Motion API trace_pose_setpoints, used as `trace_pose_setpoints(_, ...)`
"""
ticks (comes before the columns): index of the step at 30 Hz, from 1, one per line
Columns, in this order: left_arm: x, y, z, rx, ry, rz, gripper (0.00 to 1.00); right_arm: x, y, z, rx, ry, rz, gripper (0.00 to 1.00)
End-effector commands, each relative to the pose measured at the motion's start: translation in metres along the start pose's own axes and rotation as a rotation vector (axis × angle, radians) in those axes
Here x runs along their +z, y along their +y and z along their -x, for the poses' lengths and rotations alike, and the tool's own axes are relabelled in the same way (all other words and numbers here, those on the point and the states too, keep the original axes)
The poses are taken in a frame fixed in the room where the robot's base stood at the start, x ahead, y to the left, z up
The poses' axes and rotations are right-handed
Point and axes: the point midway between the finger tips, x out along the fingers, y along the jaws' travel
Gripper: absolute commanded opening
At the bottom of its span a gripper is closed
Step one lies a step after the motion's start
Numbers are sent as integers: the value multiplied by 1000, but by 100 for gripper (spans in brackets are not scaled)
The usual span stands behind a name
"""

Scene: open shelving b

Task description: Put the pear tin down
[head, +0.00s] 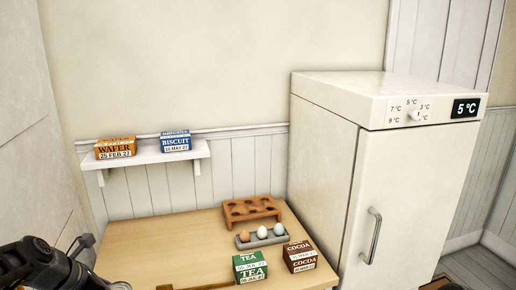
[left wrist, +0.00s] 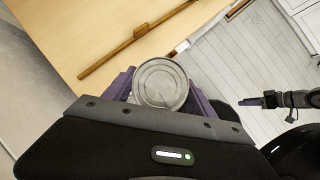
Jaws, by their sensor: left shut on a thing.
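My left gripper (left wrist: 160,92) is shut on a round metal tin (left wrist: 161,82), taken to be the pear tin. The left wrist view shows its bare silvery end between the purple fingers; no label shows. The tin is by the edge of the wooden table (left wrist: 75,42); I cannot tell whether it touches the top. In the head view, part of my left arm (head: 45,268) is at the lower left and the tin cannot be made out. My right gripper (left wrist: 250,102) shows at the right of the left wrist view, small and apart from the tin; its jaws are unclear.
The table holds a wooden bar (left wrist: 137,36), a green tea box (head: 250,267), a cocoa box (head: 299,257), an egg tray (head: 244,243) and a wooden rack (head: 252,208). The table's left part is clear. A wall shelf (head: 149,155) holds wafer and biscuit boxes. A fridge (head: 345,170) stands right.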

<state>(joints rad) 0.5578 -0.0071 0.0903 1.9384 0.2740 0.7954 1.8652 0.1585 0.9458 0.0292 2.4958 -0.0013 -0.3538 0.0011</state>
Motion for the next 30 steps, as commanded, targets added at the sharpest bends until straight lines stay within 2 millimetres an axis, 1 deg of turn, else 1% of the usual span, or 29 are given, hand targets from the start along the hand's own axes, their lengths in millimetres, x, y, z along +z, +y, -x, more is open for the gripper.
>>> trace_pose_setpoints(5,6,-13,-16,-91,-1,-138,0,0,0,0,0,1,0,36)
trace_pose_setpoints(11,14,-39,-45,-267,-1,-405,0,0,0,0,0,0,0,36)
trace_pose_setpoints(14,18,-58,-63,-391,-2,-596,0,0,0,0,0,0,0,36)
trace_pose_setpoints(18,21,-93,-90,-605,-3,-929,0,0,0,0,0,0,0,36)
trace_pose_setpoints(21,20,-115,-105,-744,-2,-1148,0,0,0,0,0,0,0,36)
trace_pose_setpoints(25,18,-133,-115,-862,-1,-1334,0,0,0,0,0,0,0,36)
trace_pose_setpoints(27,17,-137,-117,-891,-1,-1385,0,0,0,0,0,0,0,36)
trace_pose_setpoints(30,16,-139,-118,-907,-1,-1409,0,0,0,0,0,0,0,36)
